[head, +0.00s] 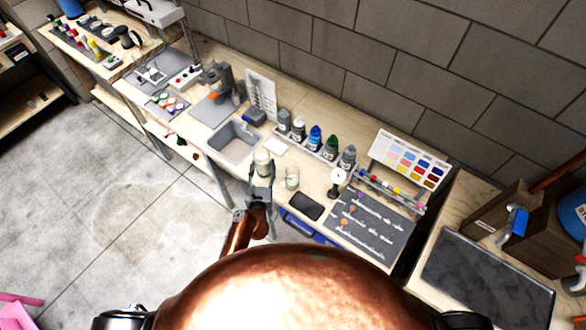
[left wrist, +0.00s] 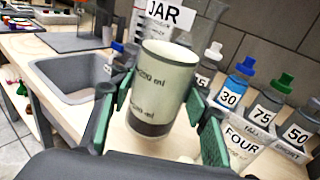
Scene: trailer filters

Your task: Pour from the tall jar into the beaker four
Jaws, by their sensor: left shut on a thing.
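A pale greenish cylindrical vessel with ml marks (left wrist: 160,85), apparently the tall jar, is between the fingers of my left gripper (left wrist: 160,120). It is slightly tilted in the left wrist view, with a dark band near its base. A JAR sign (left wrist: 165,13) shows just behind its rim. In the head view the jar (head: 262,157) is at the front edge of the bench, right of the sink, in my left gripper (head: 261,172). A clear glass beaker (head: 291,178) stands just right of it. A FOUR sign (left wrist: 242,140) shows to the right in the wrist view. My right gripper is out of view.
A grey sink (head: 234,142) lies left of the jar. Several capped bottles (head: 316,138) stand in a row behind. A dark flat tablet-like plate (head: 306,206), a small dial stand (head: 338,177) and a grey tool mat (head: 368,224) are to the right.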

